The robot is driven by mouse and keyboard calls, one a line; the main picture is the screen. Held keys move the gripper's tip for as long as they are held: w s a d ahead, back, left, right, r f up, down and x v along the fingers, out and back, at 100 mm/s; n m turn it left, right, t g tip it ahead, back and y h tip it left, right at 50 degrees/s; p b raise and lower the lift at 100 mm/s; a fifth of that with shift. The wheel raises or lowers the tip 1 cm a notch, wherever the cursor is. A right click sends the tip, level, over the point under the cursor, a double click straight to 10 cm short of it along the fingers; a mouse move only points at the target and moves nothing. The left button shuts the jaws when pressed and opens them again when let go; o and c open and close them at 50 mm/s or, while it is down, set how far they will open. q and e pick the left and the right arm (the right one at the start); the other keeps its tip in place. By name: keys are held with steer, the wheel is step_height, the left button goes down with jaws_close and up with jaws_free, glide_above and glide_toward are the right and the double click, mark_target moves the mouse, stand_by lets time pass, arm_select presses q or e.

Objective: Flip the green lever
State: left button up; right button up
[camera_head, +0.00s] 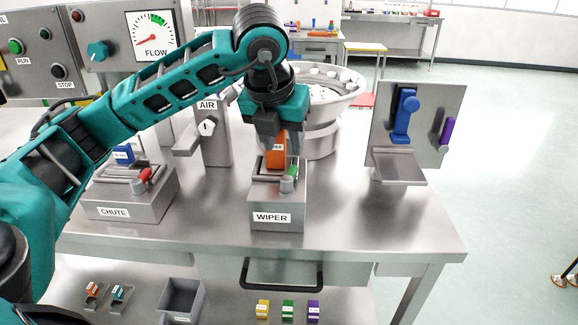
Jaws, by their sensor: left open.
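The green lever (290,173) sticks up from the right part of the top of the metal box labelled WIPER (276,207), at the middle of the table. My left gripper (278,147) points down over this box. Its jaws are open, above and just behind the green lever. An orange block (276,149) shows between the fingers; I cannot tell whether they touch it. My left arm comes in from the left and hides part of the table behind it. My right gripper is not in view.
A box labelled CHUTE (130,195) with a red lever stands left. The AIR post (211,135) and a round metal bowl (330,90) stand behind. A panel with a blue lever (405,115) stands right. The table's front right is clear.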

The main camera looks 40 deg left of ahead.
mark_target(290, 173)
arm_select(q)
steer(key=x, duration=0.9)
steer(key=shift+c, duration=0.4)
jaws_close()
